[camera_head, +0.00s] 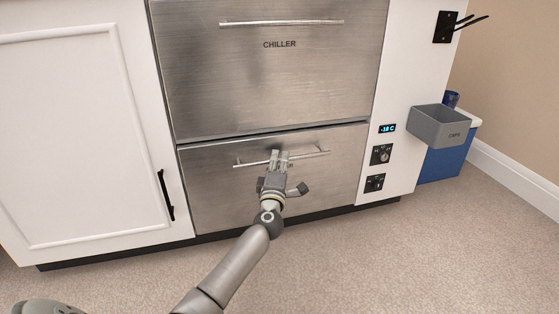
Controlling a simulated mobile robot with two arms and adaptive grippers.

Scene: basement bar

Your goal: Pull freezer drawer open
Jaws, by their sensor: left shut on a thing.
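The lower steel drawer (215,200), below the one marked CHILLER, has a horizontal bar handle (312,154). Its label is mostly hidden behind my gripper. My left gripper (279,156) is at the middle of this handle, with its fingers shut on the bar. The drawer front looks flush or nearly flush with the cabinet face. My right gripper is not in view.
The upper CHILLER drawer (280,80) is closed. A white cabinet door (75,140) with a black handle is on the left. A grey bin (438,121) and a blue container (447,163) are on the right. The carpet in front is clear.

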